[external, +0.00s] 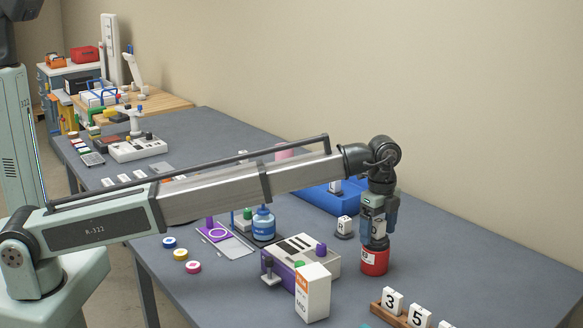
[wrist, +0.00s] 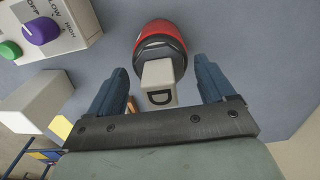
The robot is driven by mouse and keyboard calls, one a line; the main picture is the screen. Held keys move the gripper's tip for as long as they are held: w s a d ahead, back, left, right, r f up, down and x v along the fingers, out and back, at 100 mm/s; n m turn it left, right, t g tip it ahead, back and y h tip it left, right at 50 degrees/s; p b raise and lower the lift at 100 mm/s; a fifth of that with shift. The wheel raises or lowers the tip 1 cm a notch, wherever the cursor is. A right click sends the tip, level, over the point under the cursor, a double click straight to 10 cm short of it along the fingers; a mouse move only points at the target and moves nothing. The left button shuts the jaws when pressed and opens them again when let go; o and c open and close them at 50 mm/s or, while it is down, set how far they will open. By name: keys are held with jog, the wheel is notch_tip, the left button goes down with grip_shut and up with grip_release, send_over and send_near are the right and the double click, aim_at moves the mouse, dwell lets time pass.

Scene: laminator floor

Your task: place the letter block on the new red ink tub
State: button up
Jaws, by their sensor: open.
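The red ink tub (external: 374,263) stands on the grey table below my gripper (external: 377,232), with a dark lid on top. In the wrist view the tub (wrist: 152,29) is at the top middle. The white letter block (wrist: 158,84), marked D, shows in front of its dark lid and appears to rest on it. My gripper (wrist: 161,72) is open, with one finger on each side of the block and a gap visible on both sides. In the external view the block is mostly hidden by the gripper, so its contact with the lid is hard to see.
A purple and white laminator (external: 300,262) and a white box (external: 313,292) stand left of the tub. A wooden rack with number blocks (external: 392,301) is in front. A white block on a dark round base (external: 344,226) and a blue tray (external: 322,199) are behind.

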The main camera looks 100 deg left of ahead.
aim_at(379, 220)
jog(key=shift+r, duration=0.1)
notch_tip(379, 220, up, 12)
dwell(0.6)
